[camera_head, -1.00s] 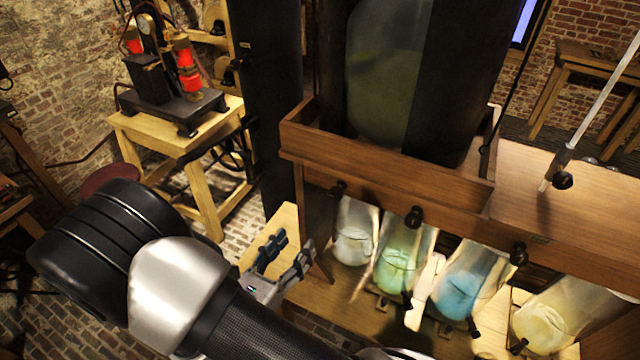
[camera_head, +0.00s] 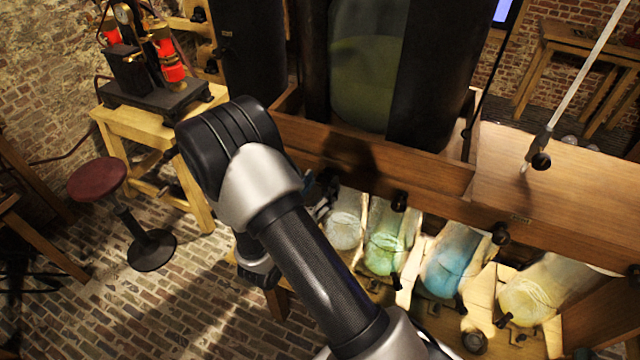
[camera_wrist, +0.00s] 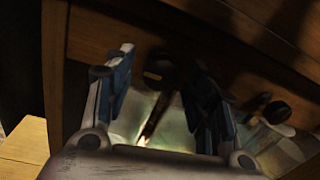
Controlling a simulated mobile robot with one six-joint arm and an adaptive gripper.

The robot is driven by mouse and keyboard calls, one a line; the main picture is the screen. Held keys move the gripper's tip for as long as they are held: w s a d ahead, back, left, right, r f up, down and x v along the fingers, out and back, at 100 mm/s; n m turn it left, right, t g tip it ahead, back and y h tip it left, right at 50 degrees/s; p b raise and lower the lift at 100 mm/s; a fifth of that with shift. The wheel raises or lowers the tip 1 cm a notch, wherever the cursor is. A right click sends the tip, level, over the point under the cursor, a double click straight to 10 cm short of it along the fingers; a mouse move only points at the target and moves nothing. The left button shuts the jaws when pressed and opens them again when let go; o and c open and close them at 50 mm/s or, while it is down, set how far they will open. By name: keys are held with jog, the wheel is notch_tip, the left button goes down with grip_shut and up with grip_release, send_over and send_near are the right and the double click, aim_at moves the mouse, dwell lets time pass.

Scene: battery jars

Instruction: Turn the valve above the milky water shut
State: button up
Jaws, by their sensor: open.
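The jar of milky water (camera_head: 343,229) stands leftmost in the row under the wooden shelf. The valve above it is hidden behind my gripper (camera_head: 322,192) in the head view. In the wrist view a black valve knob (camera_wrist: 159,66), seemingly that one, shows between the two open fingers of my gripper (camera_wrist: 162,62). Its dark stem runs down below it. The fingers are on either side of the knob; I cannot tell whether they touch it. Nothing is held.
Further right hang other black valves, one above the green jar (camera_head: 385,250), one above the blue jar (camera_head: 447,268) and one near the yellow jar (camera_head: 530,298). The neighbouring valve (camera_wrist: 276,112) shows right in the wrist view. A red stool (camera_head: 98,179) stands left on open brick floor.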

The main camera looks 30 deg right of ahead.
jog(key=shift+d, duration=0.1)
jog(key=shift+c, duration=0.2)
jog(key=c, duration=1)
jog(key=shift+m+b, duration=0.4)
jog(key=shift+b, duration=0.1)
jog(key=m+b, duration=0.3)
jog(key=b, duration=0.1)
jog(key=shift+w+f+m, duration=0.1)
jog(key=shift+f+m, duration=0.05)
jog(key=shift+m, duration=0.25)
jog(key=m+b, duration=0.4)
jog(key=b, duration=0.2)
jog(key=shift+y, duration=0.4)
jog(key=m+b, duration=0.6)
jog(key=b, duration=0.5)
jog(key=m+b, duration=0.2)
jog(key=b, duration=0.2)
jog(key=shift+t+y, duration=0.3)
jog(key=shift+r+m+b, duration=0.25)
jog(key=shift+m+b, duration=0.15)
jog(key=shift+b, duration=0.1)
